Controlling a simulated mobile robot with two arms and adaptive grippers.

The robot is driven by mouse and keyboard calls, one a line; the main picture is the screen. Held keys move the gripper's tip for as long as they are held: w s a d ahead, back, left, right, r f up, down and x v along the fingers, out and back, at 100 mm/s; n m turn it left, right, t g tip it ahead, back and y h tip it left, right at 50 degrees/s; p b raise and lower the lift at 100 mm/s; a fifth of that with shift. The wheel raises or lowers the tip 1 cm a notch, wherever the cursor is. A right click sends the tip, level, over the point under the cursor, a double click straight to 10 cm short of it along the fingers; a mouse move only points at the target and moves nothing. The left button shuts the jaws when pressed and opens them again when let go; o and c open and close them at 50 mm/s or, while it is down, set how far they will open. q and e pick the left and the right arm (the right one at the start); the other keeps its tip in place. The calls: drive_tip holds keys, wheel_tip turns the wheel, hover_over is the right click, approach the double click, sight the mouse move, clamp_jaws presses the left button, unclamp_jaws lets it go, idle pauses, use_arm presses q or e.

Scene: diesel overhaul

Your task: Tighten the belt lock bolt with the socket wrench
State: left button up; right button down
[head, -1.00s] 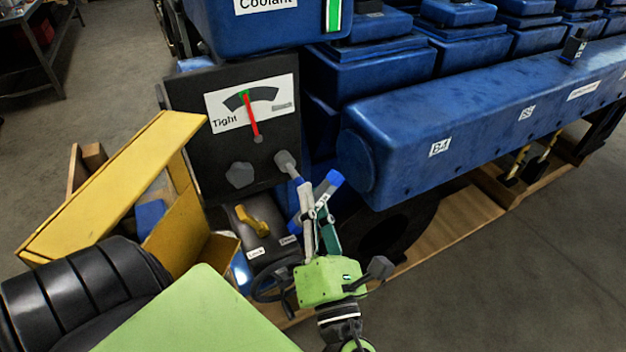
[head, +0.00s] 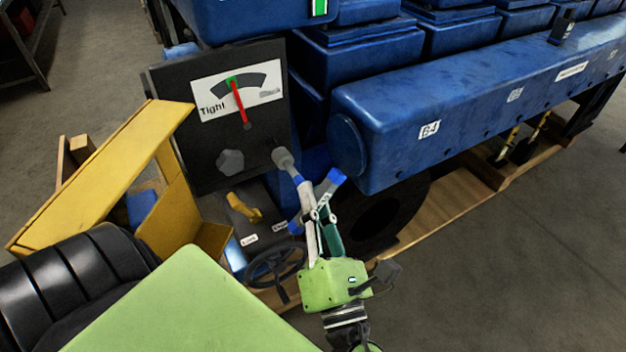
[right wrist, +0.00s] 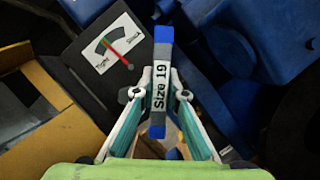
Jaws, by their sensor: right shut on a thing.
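A dark hexagonal bolt head (head: 231,162) sits on the lower part of a black panel (head: 265,142), under a gauge (head: 236,92). The gauge's red needle points at its green mark. My right gripper (head: 318,214) is shut on the socket wrench's bar, which has blue ends (head: 331,182). In the right wrist view the wrench (right wrist: 160,85) stands nearly upright between the fingers and reads "Size 19". Its grey socket end (head: 284,158) overlaps the panel's lower right edge, right of the bolt head. Contact with the panel cannot be told. My left gripper is not in view.
A yellow lever (head: 244,207) with small labels stands below the panel. A small dark handwheel (head: 275,264) is left of the gripper. A yellow open box (head: 105,178) is at left. The large blue engine (head: 475,105) fills the right; floor at lower right is clear.

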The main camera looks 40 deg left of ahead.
drive_tip(key=d, duration=0.2)
drive_tip(key=s+d, duration=0.2)
drive_tip(key=d, duration=0.1)
drive_tip(key=shift+s+d+r, duration=0.1)
drive_tip(key=shift+s+d, duration=0.1)
drive_tip(key=shift+d, duration=0.1)
drive_tip(key=shift+a, duration=0.1)
